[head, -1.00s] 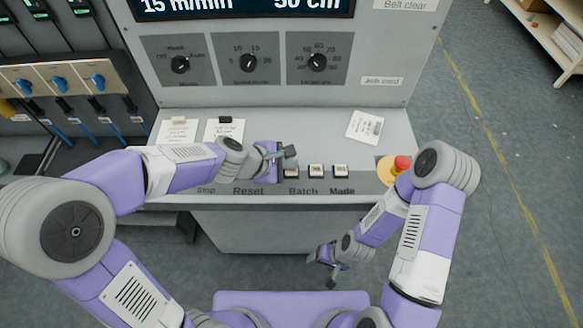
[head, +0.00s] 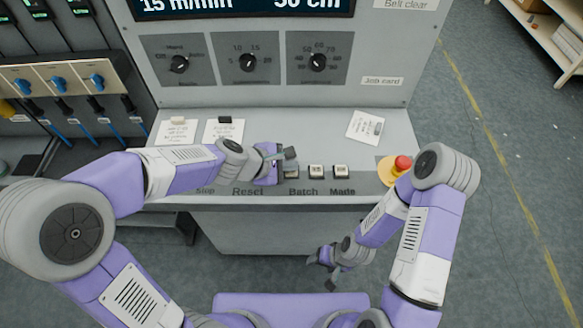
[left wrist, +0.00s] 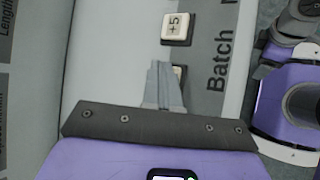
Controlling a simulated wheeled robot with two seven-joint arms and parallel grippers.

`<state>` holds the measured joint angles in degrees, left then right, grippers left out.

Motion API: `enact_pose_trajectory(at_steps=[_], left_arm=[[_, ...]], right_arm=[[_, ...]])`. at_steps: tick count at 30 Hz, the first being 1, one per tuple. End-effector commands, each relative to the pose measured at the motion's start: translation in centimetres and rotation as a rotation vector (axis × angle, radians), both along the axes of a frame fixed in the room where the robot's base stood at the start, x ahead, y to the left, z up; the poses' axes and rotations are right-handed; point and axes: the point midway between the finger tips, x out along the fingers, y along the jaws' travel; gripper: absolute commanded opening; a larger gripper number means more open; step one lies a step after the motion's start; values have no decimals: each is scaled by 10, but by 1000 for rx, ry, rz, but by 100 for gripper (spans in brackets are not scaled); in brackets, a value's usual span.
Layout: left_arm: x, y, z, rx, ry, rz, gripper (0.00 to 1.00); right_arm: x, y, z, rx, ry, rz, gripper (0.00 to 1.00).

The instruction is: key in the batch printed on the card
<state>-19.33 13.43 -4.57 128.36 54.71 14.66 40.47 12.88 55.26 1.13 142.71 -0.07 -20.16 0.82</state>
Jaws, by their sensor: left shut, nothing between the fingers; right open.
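My left gripper (head: 288,154) is shut and empty above the front of the console, by the left key of the Batch pair (head: 291,172). In the left wrist view its closed fingers (left wrist: 164,78) overlap that key (left wrist: 180,72), hiding most of it; I cannot tell whether they touch. The other Batch key, marked +5 (left wrist: 176,27), is clear of the fingers; it also shows in the head view (head: 316,171). A card (head: 365,127) lies tilted at the console's right, its print too small to read. My right gripper (head: 323,271) is open and empty, low in front of the console.
A Made key (head: 341,172) is right of the Batch pair. A red stop button (head: 402,163) on a yellow base sits at the right end, close to my right arm. Two clipped cards (head: 178,131) (head: 224,131) lie at the left. Three dials (head: 248,62) and a display (head: 240,8) are behind.

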Motion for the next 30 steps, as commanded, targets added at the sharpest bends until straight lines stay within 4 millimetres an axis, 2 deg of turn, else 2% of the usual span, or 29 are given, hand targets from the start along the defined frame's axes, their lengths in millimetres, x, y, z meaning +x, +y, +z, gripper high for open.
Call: enact_pose_trajectory(at_steps=[9,20,30], left_arm=[[0,0,16,1,1,0,0],[0,0,17,0,1,-1,0],[0,0,48,0,0,0,0]], right_arm=[[0,0,16,0,0,0,68],[0,0,17,0,0,0,68],[0,0,48,0,0,0,68]])
